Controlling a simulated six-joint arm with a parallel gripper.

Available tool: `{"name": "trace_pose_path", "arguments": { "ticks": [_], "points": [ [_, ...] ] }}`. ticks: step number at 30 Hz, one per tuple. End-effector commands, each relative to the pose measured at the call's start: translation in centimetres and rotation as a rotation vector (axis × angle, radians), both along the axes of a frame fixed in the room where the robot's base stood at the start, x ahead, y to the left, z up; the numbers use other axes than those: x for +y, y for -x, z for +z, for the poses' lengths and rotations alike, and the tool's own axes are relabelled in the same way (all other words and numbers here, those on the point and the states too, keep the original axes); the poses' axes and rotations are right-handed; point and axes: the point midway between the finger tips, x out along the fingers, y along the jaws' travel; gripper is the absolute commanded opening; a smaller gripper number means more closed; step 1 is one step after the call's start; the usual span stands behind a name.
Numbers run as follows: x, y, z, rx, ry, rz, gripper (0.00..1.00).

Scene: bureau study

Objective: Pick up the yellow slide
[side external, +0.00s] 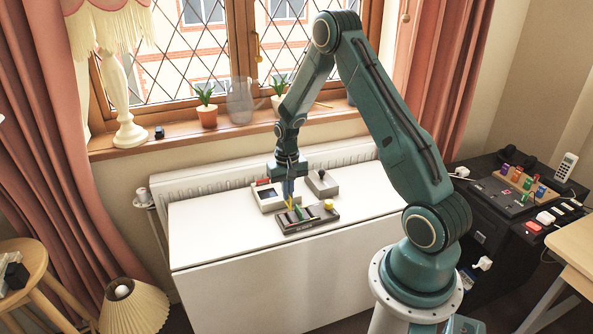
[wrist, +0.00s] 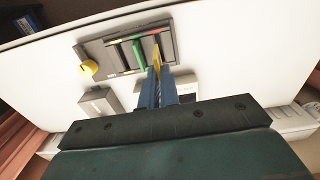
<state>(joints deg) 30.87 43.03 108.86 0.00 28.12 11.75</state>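The device with the slides (side external: 308,221) is a dark flat box lying on the white table. It also shows in the wrist view (wrist: 98,48), with a yellow round knob (wrist: 89,67) at one end. The yellow slide (wrist: 157,51) is a thin upright piece at the end away from the knob, beside a green slide (wrist: 138,53). My gripper (wrist: 158,72) points down over the device, its two blue fingertips close together at the yellow slide. In the side view my gripper (side external: 289,198) hides part of it. I cannot tell whether the fingers press on the slide.
A pale box with a red part (side external: 265,197) and a grey box with a dark knob (side external: 322,183) stand close behind the device. The white table (side external: 215,226) is clear to the left. A radiator and windowsill with plants are behind. A dark cabinet (side external: 500,218) stands right.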

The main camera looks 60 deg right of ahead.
Motion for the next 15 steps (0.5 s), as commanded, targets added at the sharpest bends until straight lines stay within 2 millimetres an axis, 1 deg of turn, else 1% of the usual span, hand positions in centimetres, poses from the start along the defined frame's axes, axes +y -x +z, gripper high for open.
{"name": "trace_pose_path", "arguments": {
  "ticks": [1,9,15],
  "points": [
    [-0.1,-0.1,1.2,-0.005,0.003,0.000,0.00],
    [-0.1,-0.1,6.8,-0.005,0.003,0.000,0.00],
    [0.0,0.0,10.3,-0.004,0.002,0.000,0.00]
  ]
}}
